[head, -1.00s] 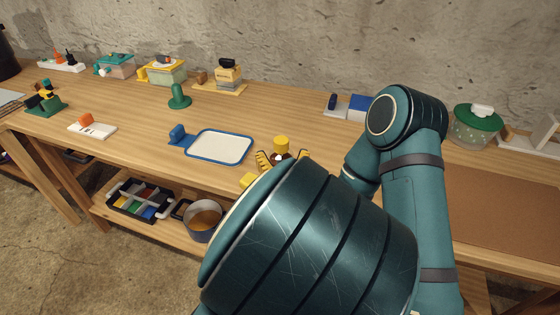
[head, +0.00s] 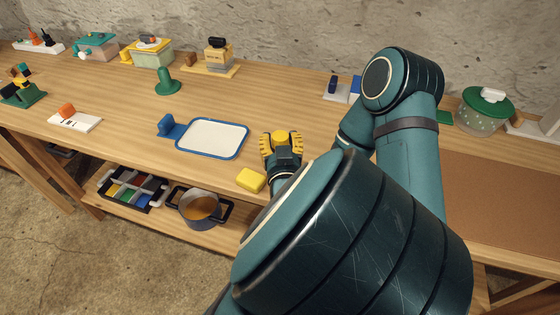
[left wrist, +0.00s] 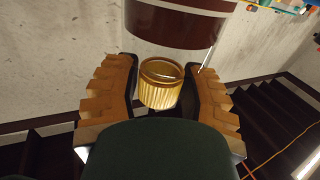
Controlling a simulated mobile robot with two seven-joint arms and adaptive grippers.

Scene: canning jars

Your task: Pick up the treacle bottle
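The treacle bottle shows mainly as a yellow cap (head: 281,134) between the fingers of my left gripper (head: 281,143) in the head view; the gripper hides its body. In the left wrist view a ribbed gold cap (left wrist: 160,84) sits between the two orange-yellow fingers of the left gripper (left wrist: 162,88). Thin gaps show between the cap and both fingers, so the gripper looks open around it. My right gripper is in neither view.
A blue-rimmed white tray (head: 240,153) lies left of the gripper. A yellow block (head: 251,180) is at the bench's front edge. A pot (head: 217,219) and a divided organizer (head: 104,186) stand on the lower shelf. A green-lidded jar (head: 485,121) stands at the right.

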